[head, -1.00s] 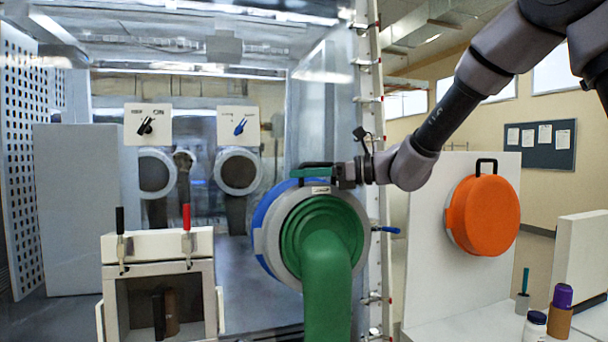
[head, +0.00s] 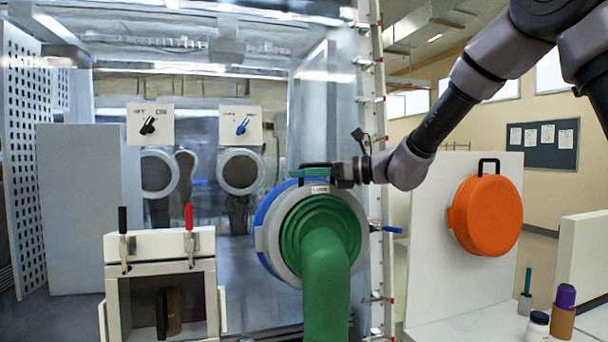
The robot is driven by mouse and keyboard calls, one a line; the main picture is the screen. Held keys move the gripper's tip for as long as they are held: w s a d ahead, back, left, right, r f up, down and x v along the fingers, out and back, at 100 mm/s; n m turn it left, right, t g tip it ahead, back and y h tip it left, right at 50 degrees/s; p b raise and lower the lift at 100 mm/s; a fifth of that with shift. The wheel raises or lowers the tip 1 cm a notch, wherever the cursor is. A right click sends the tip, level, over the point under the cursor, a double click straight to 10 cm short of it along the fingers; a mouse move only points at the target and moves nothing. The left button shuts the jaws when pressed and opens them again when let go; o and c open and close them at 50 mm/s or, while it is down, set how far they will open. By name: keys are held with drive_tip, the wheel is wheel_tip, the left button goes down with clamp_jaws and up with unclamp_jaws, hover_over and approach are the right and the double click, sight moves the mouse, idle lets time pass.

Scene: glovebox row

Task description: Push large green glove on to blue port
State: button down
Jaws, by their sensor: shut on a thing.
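The large green glove (head: 322,255) has a grey ring (head: 279,230) around its ribbed green cuff, with a small white label at the top. Its sleeve hangs down to the bottom of the head view. The blue port (head: 268,205) shows as a blue rim behind the ring's left side. The ring is in front of the port and covers most of it; I cannot tell whether they touch. My gripper (head: 338,174) is at the top of the ring, shut on the glove's green handle (head: 312,171). The fingertips are small and partly hidden.
A blue lever (head: 386,229) sticks out right of the ring. An orange round cover (head: 485,215) is on a white panel further right. Bottles (head: 537,326) stand on the bench at lower right. A white box (head: 160,280) with red and black handles stands at lower left.

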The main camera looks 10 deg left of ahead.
drive_tip(key=shift+w+a+f, duration=0.1)
drive_tip(key=shift+w+a, duration=0.4)
drive_tip(key=shift+w, duration=0.35)
drive_tip(key=shift+w+a+f, duration=0.1)
drive_tip(key=shift+w+a, duration=0.4)
drive_tip(key=shift+w, duration=0.35)
idle(1.3)
drive_tip(key=c, duration=0.8)
unclamp_jaws()
drive_tip(key=shift+o, duration=0.2)
drive_tip(key=d, duration=1)
drive_tip(key=shift+s+d+r, duration=0.1)
drive_tip(key=shift+d+r, duration=0.3)
drive_tip(key=s+d+f+n+t+h, duration=0.1)
drive_tip(key=s+d+n+h, duration=0.3)
drive_tip(key=d, duration=0.7)
drive_tip(key=s+d+f+n+t+h, duration=0.2)
drive_tip(key=s+d+n+h, duration=0.3)
drive_tip(key=s+d, duration=0.3)
drive_tip(key=s+d+f+n+t+h, duration=0.1)
drive_tip(key=s+d+n+t+h, duration=0.3)
drive_tip(key=d, duration=1.1)
drive_tip(key=s+n+h, duration=0.1)
drive_tip(key=s+h, duration=0.1)
drive_tip(key=shift+s+d+f, duration=0.15)
drive_tip(key=shift+s+d, duration=0.15)
drive_tip(key=shift+d, duration=0.1)
